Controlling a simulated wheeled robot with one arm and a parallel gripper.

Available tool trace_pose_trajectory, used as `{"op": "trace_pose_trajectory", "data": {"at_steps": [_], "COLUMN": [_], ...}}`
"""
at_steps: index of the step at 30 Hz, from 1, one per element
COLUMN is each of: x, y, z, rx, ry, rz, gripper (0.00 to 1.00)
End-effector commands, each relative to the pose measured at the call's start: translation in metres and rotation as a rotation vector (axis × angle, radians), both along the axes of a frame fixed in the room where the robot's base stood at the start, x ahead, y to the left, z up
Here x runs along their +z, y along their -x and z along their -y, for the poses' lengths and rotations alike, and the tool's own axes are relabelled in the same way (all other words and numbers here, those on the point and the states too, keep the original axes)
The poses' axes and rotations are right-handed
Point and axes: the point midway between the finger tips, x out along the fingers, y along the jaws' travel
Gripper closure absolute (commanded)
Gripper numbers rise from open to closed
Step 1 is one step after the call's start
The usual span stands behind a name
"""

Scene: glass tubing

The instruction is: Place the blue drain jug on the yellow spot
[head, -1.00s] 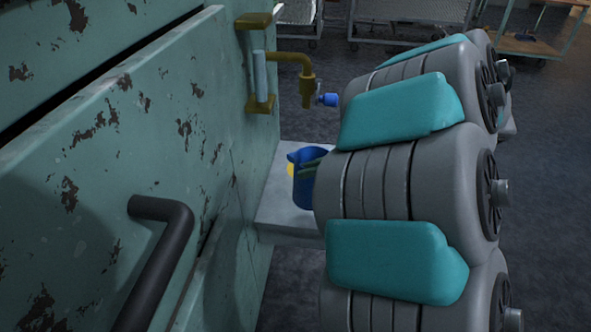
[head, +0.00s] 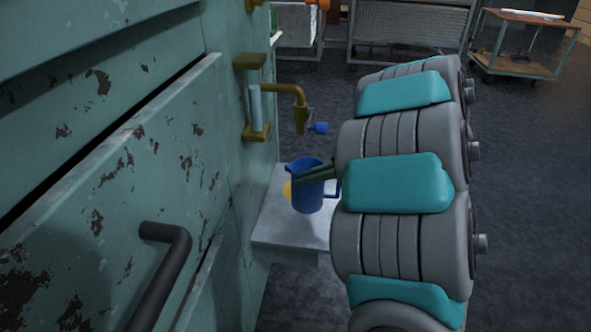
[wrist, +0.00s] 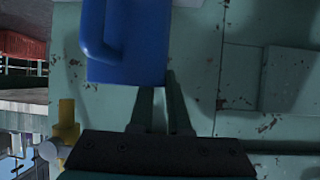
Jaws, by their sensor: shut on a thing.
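The blue drain jug (head: 307,196) is upright at the shelf in the head view, below the brass tap, with its handle to the right. My gripper (head: 314,174) is shut on the jug near its upper part. In the wrist view, the jug (wrist: 150,45) is at the top, beyond the dark fingers of my gripper (wrist: 160,105). The yellow spot (head: 287,190) shows only as a sliver at the jug's left edge; the jug hides the rest. I cannot tell whether the jug's base touches the shelf.
The pale shelf (head: 285,235) juts from the green, rust-chipped cabinet wall (head: 110,190). A brass tap (head: 300,118) with a blue knob (head: 319,128) hangs above the jug. A black handle (head: 165,265) sticks out at the lower left. Carts stand at the back; dark floor is open at right.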

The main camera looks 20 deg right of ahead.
Motion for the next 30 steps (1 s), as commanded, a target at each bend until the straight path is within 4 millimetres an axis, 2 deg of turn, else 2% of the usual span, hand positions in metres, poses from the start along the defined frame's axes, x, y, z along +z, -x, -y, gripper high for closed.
{"op": "trace_pose_trajectory", "data": {"at_steps": [9,15,23,30], "x": [-0.007,-0.01,-0.015,-0.045], "y": [-0.063,-0.093,-0.104,-0.103], "z": [0.016,0.023,0.027,0.026], "rx": [0.004,0.004,0.0,0.001], "ry": [-0.002,-0.004,-0.002,-0.006], "rz": [0.0,0.0,0.0,-0.003], "gripper": [1.0,1.0,1.0,1.0]}}
